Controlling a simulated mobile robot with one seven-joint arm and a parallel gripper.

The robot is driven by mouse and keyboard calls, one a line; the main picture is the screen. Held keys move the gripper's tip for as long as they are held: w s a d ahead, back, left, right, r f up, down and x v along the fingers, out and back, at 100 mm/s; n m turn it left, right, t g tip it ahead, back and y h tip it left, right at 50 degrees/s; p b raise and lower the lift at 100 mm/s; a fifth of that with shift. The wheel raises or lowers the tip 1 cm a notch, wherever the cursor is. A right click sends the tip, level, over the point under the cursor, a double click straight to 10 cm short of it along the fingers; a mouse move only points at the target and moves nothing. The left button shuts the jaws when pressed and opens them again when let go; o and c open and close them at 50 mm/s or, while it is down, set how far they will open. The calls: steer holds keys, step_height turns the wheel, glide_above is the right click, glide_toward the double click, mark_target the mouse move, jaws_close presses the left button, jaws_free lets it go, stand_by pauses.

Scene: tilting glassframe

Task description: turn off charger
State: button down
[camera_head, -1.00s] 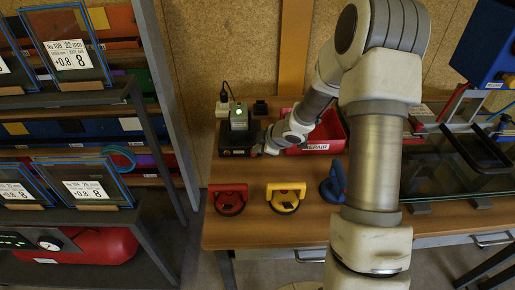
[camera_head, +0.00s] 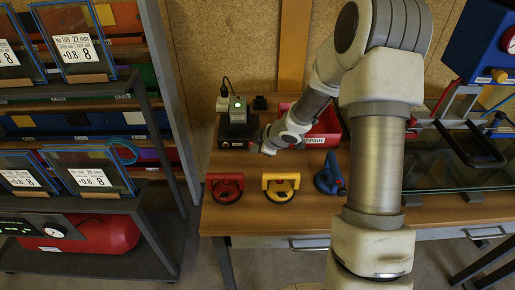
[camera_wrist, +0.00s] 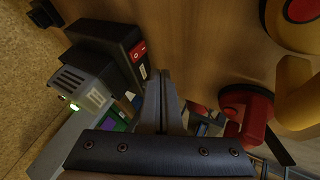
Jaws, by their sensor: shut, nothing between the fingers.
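The charger (camera_head: 238,131) is a black base on the table with a grey block (camera_head: 237,113) on top. My gripper (camera_head: 268,150) is shut and empty, just in front and to the right of the charger in the head view. In the wrist view its fingertips (camera_wrist: 160,76) are close to the front face, beside the switch, and appear apart from it.
A red bin (camera_head: 325,127) labelled REPAIR stands behind my wrist. Red (camera_head: 225,187), yellow (camera_head: 281,186) and blue (camera_head: 329,174) suction cups lie along the table's front. A shelf rack (camera_head: 150,100) stands to the left. Glass and a frame are at the right.

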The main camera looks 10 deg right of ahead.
steer(key=s+d+r+p, duration=0.3)
steer(key=r+p, duration=0.1)
steer(key=r, duration=0.4)
steer(key=shift+d+r+p, duration=0.15)
steer(key=shift+r+p, duration=0.15)
steer(key=shift+p, duration=0.1)
steer(key=shift+s, duration=0.1)
steer(key=s+d+r+m+h, duration=0.3)
steer(key=s+r+m+h, duration=0.15)
steer(key=r, duration=0.55)
steer(key=s+d+r+m+h, duration=0.3)
steer(key=s+r+m, duration=0.15)
steer(key=r, duration=0.45)
steer(key=s+a+r+m+y, duration=0.1)
steer(key=s+a, duration=0.1)
steer(key=s, duration=0.4)
steer(key=s+a+r+m+y, duration=0.1)
steer(key=s+a+m, duration=0.1)
steer(key=s, duration=0.4)
steer(key=s+a+r+m+g+y, duration=0.1)
steer(key=s+a+m+y, duration=0.1)
steer(key=s+a, duration=0.2)
steer(key=s, duration=0.3)
steer(key=shift+a+r, duration=0.25)
steer(key=shift+r, duration=0.05)
steer(key=shift+s, duration=0.1)
